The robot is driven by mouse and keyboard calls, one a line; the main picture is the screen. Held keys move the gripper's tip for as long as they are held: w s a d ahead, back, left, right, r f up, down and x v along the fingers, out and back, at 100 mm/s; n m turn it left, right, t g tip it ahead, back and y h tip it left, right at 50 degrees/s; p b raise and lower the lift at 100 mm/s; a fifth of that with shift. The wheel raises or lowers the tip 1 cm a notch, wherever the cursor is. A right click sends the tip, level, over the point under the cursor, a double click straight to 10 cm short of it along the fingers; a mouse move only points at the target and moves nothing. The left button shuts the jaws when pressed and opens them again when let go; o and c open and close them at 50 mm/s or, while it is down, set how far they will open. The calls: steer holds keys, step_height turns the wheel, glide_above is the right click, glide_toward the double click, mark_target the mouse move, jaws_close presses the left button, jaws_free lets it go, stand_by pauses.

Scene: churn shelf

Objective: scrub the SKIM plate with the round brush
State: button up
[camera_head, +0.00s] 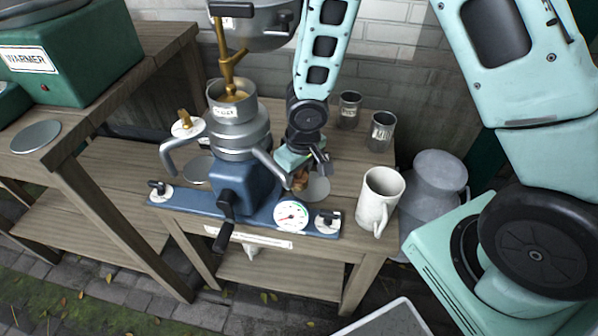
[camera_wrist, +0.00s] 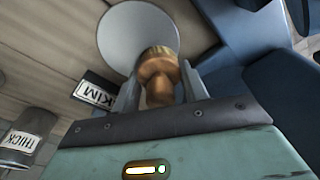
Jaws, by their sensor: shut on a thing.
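My gripper (camera_head: 304,160) is shut on the round brush, whose brown wooden body (camera_head: 300,180) points down. In the wrist view the brush (camera_wrist: 158,76) stands between the fingers. A grey round plate (camera_head: 319,189) lies on the wooden bench just right of the brush. In the wrist view the plate (camera_wrist: 130,35) is behind the brush, which overlaps its lower right edge. A dark label (camera_wrist: 93,92) beside the plate shows "KIM", its first letter hidden. Whether the brush touches the plate is unclear. Part of the plate is hidden by the gripper and brush.
A blue separator machine (camera_head: 240,185) with a crank and gauge (camera_head: 291,216) stands close left of my gripper. A second grey plate (camera_head: 197,170) lies behind its spout. A white mug (camera_head: 380,196) is to the right. Two metal cups (camera_head: 349,110) (camera_head: 382,132) stand behind.

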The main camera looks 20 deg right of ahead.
steer(key=shift+r+p, duration=2.7)
steer(key=shift+r, duration=0.3)
step_height(320, 180, up, 3)
steer(key=p, duration=0.2)
steer(key=shift+p, duration=0.4)
steer(key=shift+s, duration=0.1)
